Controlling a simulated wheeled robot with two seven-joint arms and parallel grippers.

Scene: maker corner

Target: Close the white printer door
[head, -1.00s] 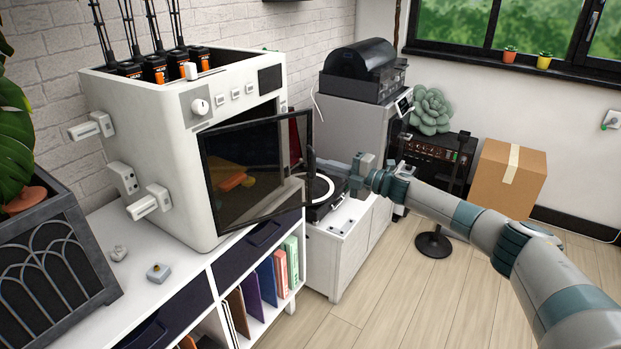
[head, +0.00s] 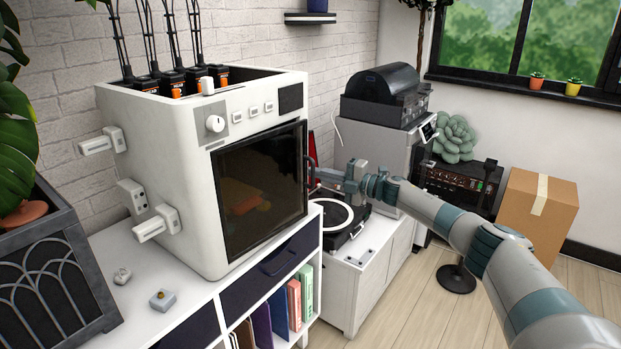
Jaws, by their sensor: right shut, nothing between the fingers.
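The white printer (head: 175,190) stands on the white shelf unit at the left. Its door (head: 258,190), a dark see-through panel in a black frame, lies flat against the printer's front, or very nearly so. I cannot tell whether a thin gap is left. An orange object shows dimly behind the panel. My right gripper (head: 318,178) is shut and empty. Its fingertips are at the door's right edge, by the handle, touching it or very close. My left gripper is out of view.
Two small grey parts lie on the white shelf top (head: 192,283) before the printer. A record player (head: 345,222) sits on a low white cabinet under my right gripper. A dark planter (head: 50,270) stands at the left. A cardboard box (head: 538,213) stands at the right.

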